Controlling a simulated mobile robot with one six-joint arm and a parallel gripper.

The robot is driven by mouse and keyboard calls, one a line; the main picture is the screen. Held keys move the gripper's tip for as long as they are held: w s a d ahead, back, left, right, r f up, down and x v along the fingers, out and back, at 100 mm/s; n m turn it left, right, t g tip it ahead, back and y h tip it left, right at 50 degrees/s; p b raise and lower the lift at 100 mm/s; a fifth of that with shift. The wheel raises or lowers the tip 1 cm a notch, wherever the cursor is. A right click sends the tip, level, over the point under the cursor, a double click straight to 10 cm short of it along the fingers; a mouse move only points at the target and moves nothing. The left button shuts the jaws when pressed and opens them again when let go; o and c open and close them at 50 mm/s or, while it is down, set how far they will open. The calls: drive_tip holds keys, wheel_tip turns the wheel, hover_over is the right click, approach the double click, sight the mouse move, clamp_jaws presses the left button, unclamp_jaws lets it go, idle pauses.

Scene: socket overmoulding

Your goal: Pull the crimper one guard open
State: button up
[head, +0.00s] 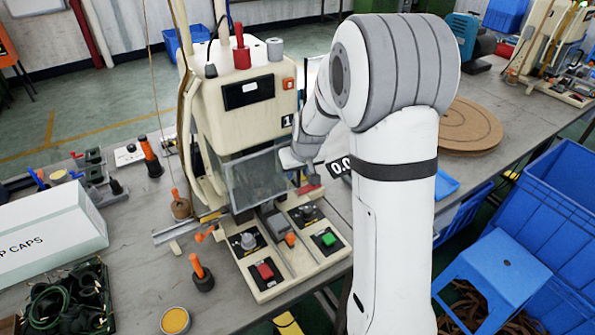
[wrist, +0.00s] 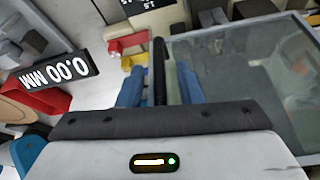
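Crimper one (head: 235,110) is the cream machine marked "1" on the bench. Its guard (head: 256,180) is a clear, dark-edged panel across the front opening below the machine's head. In the wrist view the guard (wrist: 245,85) fills the right side, with a black upright bar (wrist: 160,70) along its left edge. My gripper (head: 293,162) is at the guard's right side in the head view, partly hidden by my arm. In the wrist view the blue fingers of my gripper (wrist: 159,88) stand either side of the black bar, with narrow gaps showing; they look open around it.
A control panel with red (head: 265,271) and green (head: 329,239) buttons lies in front of the guard. A "0.00 MM" display (wrist: 45,75) is close beside my gripper. Orange-handled tools (head: 201,275) and a white caps box (head: 45,235) stand left.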

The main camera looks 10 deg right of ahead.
drive_tip(key=shift+w+f, duration=0.2)
drive_tip(key=shift+f, duration=0.3)
clamp_jaws()
idle(0.3)
